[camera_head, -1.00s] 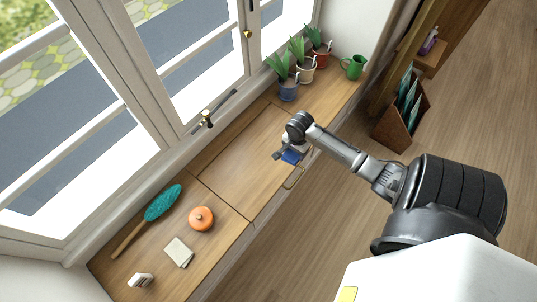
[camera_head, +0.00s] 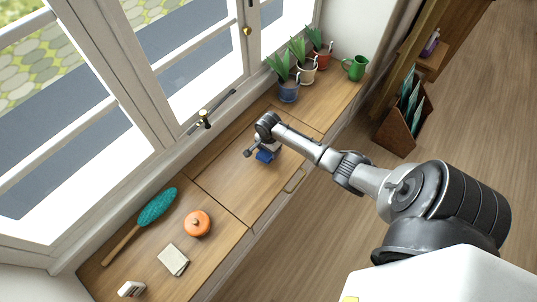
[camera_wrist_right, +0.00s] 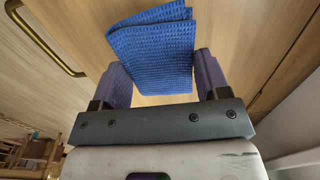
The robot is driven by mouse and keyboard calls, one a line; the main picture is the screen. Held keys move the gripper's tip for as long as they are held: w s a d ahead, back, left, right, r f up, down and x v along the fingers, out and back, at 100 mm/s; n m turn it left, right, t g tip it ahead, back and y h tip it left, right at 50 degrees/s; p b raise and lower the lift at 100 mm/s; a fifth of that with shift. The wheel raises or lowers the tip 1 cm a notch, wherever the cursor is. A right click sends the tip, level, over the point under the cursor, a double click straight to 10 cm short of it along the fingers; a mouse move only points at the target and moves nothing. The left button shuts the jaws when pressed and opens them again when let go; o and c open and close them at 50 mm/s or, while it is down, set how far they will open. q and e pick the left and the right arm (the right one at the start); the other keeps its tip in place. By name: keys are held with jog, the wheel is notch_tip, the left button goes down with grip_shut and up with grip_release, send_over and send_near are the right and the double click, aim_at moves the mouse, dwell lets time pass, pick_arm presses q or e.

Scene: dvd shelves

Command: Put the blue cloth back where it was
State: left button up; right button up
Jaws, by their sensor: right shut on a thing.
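The blue cloth (camera_head: 265,156) is held in my right gripper (camera_head: 262,153) above the wooden lid panel of the window bench in the head view. In the right wrist view the folded, waffle-textured blue cloth (camera_wrist_right: 155,52) sits between the two purple-grey fingers of the right gripper (camera_wrist_right: 158,80). The panel lies beyond the cloth, and I cannot tell how large the gap to it is. My left gripper is in neither view.
On the bench stand an orange pot (camera_head: 197,223), a beige cloth (camera_head: 173,260), a teal duster (camera_head: 157,207) and a white item (camera_head: 131,289). Potted plants (camera_head: 289,91) and a green jug (camera_head: 355,67) stand at the far end. The lid panel (camera_head: 225,180) is largely bare.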

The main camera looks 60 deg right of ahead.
aim_at(268, 154)
notch_tip(268, 154, down, 3)
jog(key=shift+f+b, duration=0.15)
jog(key=shift+b, duration=0.45)
jog(key=o, duration=0.8)
jog(key=shift+f, duration=0.1)
